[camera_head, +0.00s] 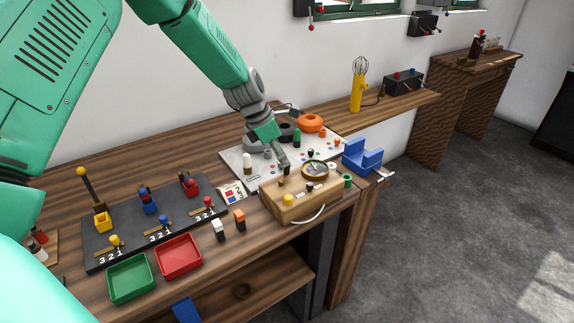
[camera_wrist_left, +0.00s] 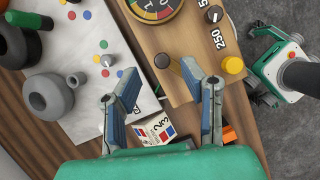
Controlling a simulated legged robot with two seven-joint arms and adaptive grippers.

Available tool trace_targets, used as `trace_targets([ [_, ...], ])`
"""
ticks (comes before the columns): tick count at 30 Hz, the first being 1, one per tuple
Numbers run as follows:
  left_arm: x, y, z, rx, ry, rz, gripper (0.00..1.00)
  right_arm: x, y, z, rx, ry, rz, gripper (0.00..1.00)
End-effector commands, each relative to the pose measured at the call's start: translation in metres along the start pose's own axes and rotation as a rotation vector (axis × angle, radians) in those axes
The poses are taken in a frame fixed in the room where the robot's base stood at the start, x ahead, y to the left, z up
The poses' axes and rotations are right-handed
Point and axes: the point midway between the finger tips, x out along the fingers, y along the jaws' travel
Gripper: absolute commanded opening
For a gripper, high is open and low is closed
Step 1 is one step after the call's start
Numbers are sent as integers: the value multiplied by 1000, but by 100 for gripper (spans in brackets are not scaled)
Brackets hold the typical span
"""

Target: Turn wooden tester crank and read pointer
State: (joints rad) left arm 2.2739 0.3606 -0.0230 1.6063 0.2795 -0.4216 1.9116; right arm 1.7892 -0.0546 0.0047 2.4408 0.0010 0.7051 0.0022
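The wooden tester (camera_head: 305,203) is a light wood box near the front right edge of the bench, with a round dial (camera_head: 316,170) on top. In the left wrist view the tester (camera_wrist_left: 190,40) shows part of its dial (camera_wrist_left: 154,8), a yellow knob (camera_wrist_left: 232,65), a black knob (camera_wrist_left: 213,14) and a small dark post (camera_wrist_left: 161,61). I cannot pick out the crank for certain, and the pointer is too small to read. My left gripper (camera_head: 282,162) is open and empty over the tester's back left side; its spread fingers (camera_wrist_left: 162,80) show in the wrist view. My right gripper is not in view.
A black board (camera_head: 130,228) with levers, a green tray (camera_head: 131,279) and a red tray (camera_head: 179,256) are to the left.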

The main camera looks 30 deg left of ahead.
Motion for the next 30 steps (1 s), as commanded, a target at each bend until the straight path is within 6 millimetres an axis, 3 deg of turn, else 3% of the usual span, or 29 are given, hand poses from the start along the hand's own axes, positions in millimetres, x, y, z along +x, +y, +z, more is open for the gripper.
trace_targets([
  [7,35,-1,0,0,1,-1,37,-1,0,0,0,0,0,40],
  [19,42,0,0,0,-1,0,37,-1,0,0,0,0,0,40],
  [20,42,0,0,0,-1,0,30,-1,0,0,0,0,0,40],
  [22,42,0,0,0,0,0,5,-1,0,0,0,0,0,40],
  [23,42,0,0,0,-1,0,0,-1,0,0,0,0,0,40],
  [30,42,0,0,1,-1,0,0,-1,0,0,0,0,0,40],
])
